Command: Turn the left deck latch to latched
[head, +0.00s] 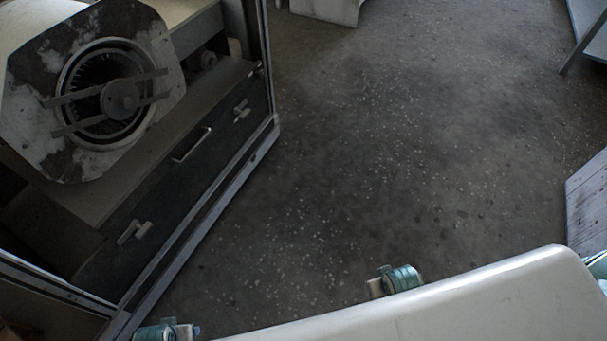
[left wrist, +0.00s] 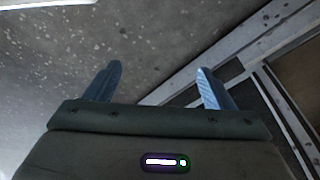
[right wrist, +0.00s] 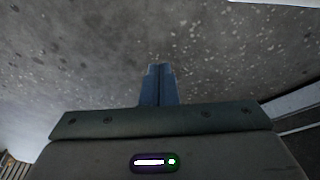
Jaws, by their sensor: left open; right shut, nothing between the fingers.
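The dark deck panel (head: 165,185) is at the left of the head view, below the round blower. The left deck latch (head: 134,232), a small pale handle, is near the panel's lower-left end. I cannot tell its latched state from its angle. A similar right latch (head: 241,110) is near the other end. My left gripper (left wrist: 158,76) is open and empty in the left wrist view, over the floor beside the housing's metal frame, apart from the latch. My right gripper (right wrist: 160,70) is shut and empty over floor. Neither gripper's fingers show in the head view.
A pale bar handle (head: 192,145) sits between the latches. The blower plate (head: 95,95) stands above the deck. A metal frame edge (head: 205,225) runs along the panel's front. The speckled floor (head: 400,140) is clear in the middle. A wooden item (head: 588,205) is at the right edge.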

